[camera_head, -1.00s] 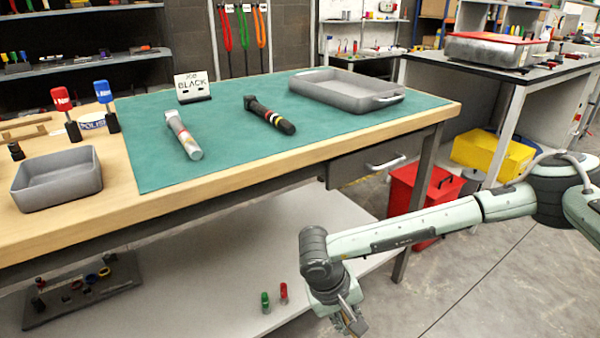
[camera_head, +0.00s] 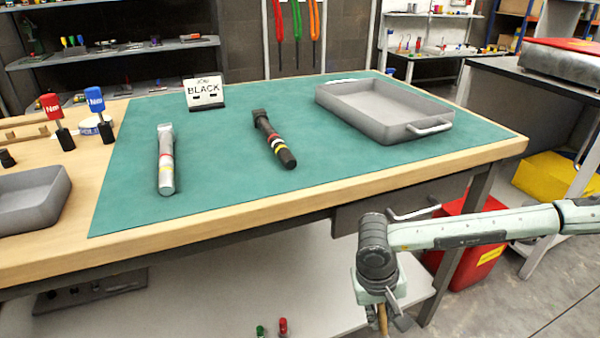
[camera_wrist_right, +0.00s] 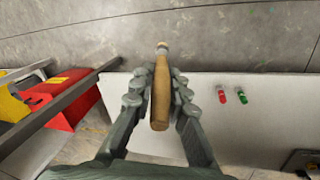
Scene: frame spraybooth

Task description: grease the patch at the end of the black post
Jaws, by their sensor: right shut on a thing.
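The black post (camera_head: 268,135) lies on the green mat (camera_head: 225,185) on the workbench. It has red, white and yellow bands toward its near end and a blocky far end. I cannot make out a patch on it. A similar grey post (camera_head: 165,160) lies to its left. My right gripper (camera_head: 386,318) is in front of the bench edge, below the top. It is shut on a wooden-handled tool (camera_wrist_right: 160,98), which shows a pale metallic collar at its far end in the right wrist view; its tip is not clear. My left gripper is not in view.
A sign reading BLACK (camera_head: 204,93) stands behind the posts. A grey tray (camera_head: 430,128) sits at the mat's right. A grey bin (camera_head: 30,205) and red and blue upright tools (camera_head: 98,105) are at left. A red container (camera_head: 480,240) stands under the bench's right end.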

